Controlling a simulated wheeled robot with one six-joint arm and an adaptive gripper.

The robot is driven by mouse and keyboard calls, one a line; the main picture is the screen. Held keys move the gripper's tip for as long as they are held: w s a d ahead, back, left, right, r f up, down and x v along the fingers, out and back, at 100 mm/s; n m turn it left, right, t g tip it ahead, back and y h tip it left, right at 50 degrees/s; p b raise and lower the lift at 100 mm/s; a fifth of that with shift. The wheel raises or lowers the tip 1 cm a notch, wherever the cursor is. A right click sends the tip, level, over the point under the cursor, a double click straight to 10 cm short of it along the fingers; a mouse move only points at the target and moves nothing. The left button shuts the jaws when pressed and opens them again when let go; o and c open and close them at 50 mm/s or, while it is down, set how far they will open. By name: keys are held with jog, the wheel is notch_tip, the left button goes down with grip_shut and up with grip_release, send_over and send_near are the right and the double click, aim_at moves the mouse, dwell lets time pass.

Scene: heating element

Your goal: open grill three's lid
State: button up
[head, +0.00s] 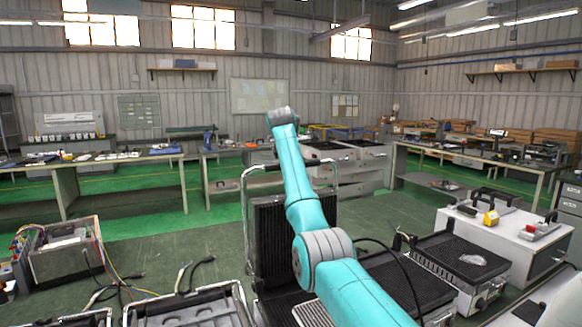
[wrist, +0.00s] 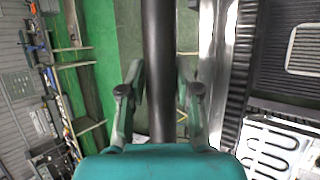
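A grill with its lid raised stands in the middle of the head view. The raised lid (head: 269,235) is upright, with its black ribbed inside showing and a metal frame around it. I cannot read a number that marks it as grill three. The bar fills the gap between the fingertips. The lid's ribbed edge (wrist: 237,80) runs to the right of it.
A black ribbed grill surface (head: 418,283) and another grill (head: 465,258) lie to the right. A white unit (head: 505,238) stands beyond. An opened box with wires (head: 65,255) is at left. Cables hang near my arm. Green floor behind the grills is clear.

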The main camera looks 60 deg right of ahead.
jog(key=shift+o, duration=1.4)
jog(key=shift+a, duration=0.1)
jog(key=v, duration=1.2)
